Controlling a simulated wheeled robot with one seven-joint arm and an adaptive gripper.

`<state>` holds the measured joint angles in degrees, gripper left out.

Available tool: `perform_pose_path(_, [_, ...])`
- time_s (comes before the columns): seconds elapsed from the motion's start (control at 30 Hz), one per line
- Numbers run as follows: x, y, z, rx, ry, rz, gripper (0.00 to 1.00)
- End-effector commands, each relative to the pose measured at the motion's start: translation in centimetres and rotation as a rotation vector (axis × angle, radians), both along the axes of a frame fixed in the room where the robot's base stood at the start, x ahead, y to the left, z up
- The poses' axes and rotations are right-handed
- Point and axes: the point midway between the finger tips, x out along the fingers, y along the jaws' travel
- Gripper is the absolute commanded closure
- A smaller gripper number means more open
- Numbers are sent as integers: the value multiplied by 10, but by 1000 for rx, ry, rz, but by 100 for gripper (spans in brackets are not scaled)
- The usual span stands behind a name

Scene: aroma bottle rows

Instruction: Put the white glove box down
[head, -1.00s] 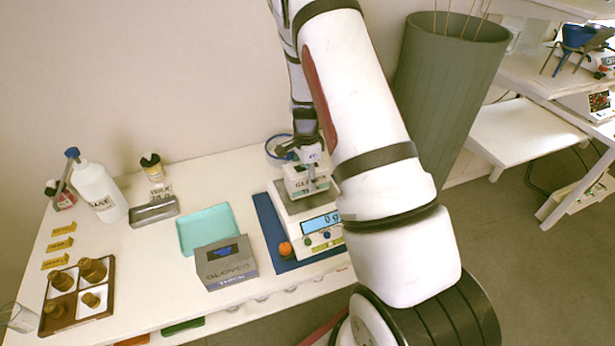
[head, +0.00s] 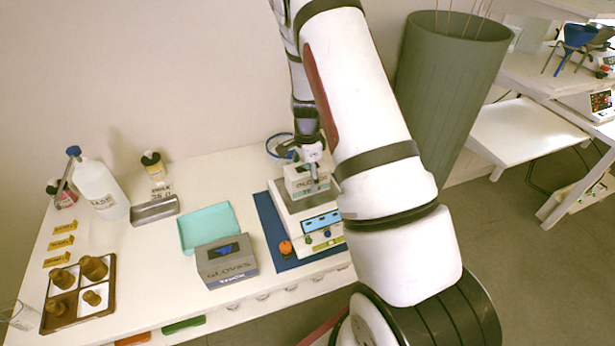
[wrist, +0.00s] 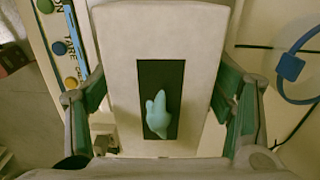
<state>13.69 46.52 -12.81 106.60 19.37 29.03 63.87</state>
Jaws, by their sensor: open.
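The white glove box (head: 298,184) is upright on the balance (head: 318,213), its lower front lettering visible. My gripper (head: 312,168) is over the box, its fingers partly hidden by my arm. In the wrist view the white glove box (wrist: 125,40) fills the middle, with a dark slot and a pale blue-green glove (wrist: 158,112) poking out. My gripper (wrist: 160,95) is open around it, with one green-padded finger at each side. Whether the pads still touch the box is hard to tell.
A grey glove box (head: 228,265) and a turquoise tray (head: 207,228) stand left of the blue mat (head: 266,222) under the balance. A blue-rimmed round item (head: 280,150) is behind the balance. Bottles and a sectioned brown tray (head: 107,294) are farther left.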

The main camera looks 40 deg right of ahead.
Motion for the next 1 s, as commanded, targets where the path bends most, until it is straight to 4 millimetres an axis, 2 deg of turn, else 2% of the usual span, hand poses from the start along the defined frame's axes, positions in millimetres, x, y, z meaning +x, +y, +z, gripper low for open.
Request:
perform_pose_path(0.4, [2,0,80,-2,-6,0,25])
perform_pose_path(0.6, [1,0,107,-2,-3,1,25])
perform_pose_path(0.73, [1,2,116,0,-4,8,25])
perform_pose_path(0.87, [-3,15,140,9,-30,82,25])
perform_pose_path(1.0, [-16,47,186,19,-92,277,25])
